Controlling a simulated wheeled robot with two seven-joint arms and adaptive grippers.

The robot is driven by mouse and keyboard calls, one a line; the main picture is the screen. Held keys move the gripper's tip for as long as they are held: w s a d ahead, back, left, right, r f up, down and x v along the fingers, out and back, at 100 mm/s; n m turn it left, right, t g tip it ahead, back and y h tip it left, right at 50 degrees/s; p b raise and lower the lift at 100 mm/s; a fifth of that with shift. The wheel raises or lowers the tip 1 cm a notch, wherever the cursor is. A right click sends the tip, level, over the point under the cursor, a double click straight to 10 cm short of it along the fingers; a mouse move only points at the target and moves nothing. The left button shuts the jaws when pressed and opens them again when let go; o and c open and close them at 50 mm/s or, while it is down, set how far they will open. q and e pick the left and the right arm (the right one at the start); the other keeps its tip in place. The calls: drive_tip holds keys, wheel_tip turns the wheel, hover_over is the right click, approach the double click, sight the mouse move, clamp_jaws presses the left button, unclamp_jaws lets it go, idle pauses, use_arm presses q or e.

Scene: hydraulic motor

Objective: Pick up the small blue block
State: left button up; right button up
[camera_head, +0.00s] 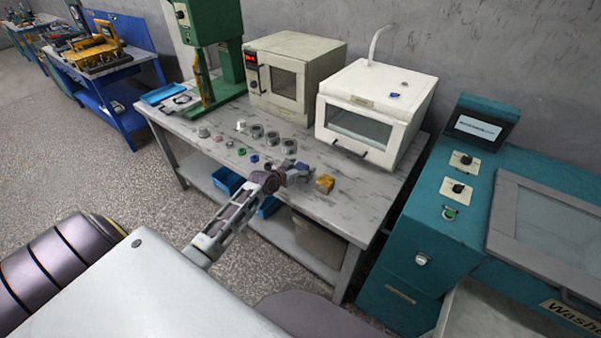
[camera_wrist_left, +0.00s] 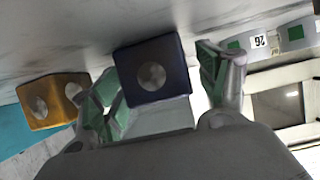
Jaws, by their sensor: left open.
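The small blue block (camera_wrist_left: 168,72) is a dark blue cube with a round grey disc on its face. In the left wrist view it sits between the two fingers of my left gripper (camera_wrist_left: 158,80), with visible gaps at its sides. The gripper is open. In the head view my left gripper (camera_head: 296,171) is low over the front of the workbench. The blue block is mostly hidden by the gripper there. My right gripper is not in view.
A yellow block (camera_head: 324,184) stands close to the right of the gripper on the grey workbench (camera_head: 350,215); it also shows in the left wrist view (camera_wrist_left: 52,100). Several metal parts (camera_head: 257,131) lie to the left. A white cabinet (camera_head: 375,105) stands behind.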

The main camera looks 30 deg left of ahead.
sight(300, 167)
use_arm(q)
drive_tip(key=shift+c, duration=0.2)
drive_tip(key=shift+r, duration=0.1)
drive_tip(key=c, duration=1.4)
drive_tip(key=shift+r, duration=4.95)
